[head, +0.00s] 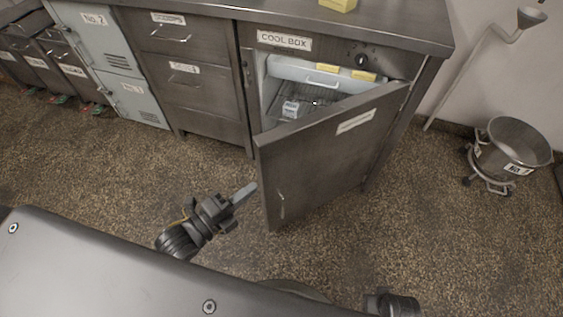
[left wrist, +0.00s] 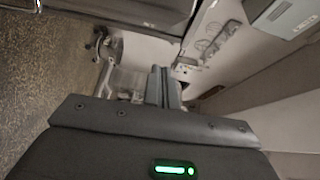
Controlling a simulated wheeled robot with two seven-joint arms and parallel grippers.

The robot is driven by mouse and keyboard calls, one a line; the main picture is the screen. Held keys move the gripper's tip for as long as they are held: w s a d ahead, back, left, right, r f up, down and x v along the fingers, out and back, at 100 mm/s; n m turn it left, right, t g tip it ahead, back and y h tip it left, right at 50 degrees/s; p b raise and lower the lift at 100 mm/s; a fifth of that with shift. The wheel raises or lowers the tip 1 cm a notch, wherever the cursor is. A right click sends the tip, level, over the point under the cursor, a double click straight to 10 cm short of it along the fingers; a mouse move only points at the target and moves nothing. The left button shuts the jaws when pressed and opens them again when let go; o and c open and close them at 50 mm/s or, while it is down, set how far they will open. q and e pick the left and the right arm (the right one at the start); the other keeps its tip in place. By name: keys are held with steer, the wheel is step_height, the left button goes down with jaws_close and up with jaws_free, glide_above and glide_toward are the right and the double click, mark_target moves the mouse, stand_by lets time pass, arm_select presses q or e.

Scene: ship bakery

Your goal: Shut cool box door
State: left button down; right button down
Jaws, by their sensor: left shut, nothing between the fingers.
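The cool box (head: 284,41) is a dark metal cabinet section under a worktop, with a label and a knob. Its door (head: 325,160) stands partly open, hinged at the right, with its free edge swung out toward me. A white label and a small handle show on its outer face. My left gripper (head: 244,193) is shut and empty, its fingertips close to the door's free edge; I cannot tell whether they touch. The shut fingers also show in the left wrist view (left wrist: 163,87). My right gripper's fingers are not seen.
Inside the box are a pale drawer (head: 312,74), a wire shelf and a small white carton (head: 291,109). Dark drawers (head: 190,85) and grey lockers (head: 120,60) stand left. A wheeled metal bowl (head: 512,148) stands right. The speckled floor before the door is clear.

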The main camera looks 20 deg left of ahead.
mark_target(271, 156)
arm_select(q)
steer(key=shift+w+d+r, duration=0.1)
steer(key=shift+w+d, duration=0.35)
steer(key=shift+w, duration=1.45)
steer(key=shift+w+d+r, duration=0.1)
steer(key=shift+w+d, duration=0.35)
steer(key=shift+w, duration=1.4)
steer(key=shift+w+d, duration=0.45)
steer(key=shift+w, duration=1.45)
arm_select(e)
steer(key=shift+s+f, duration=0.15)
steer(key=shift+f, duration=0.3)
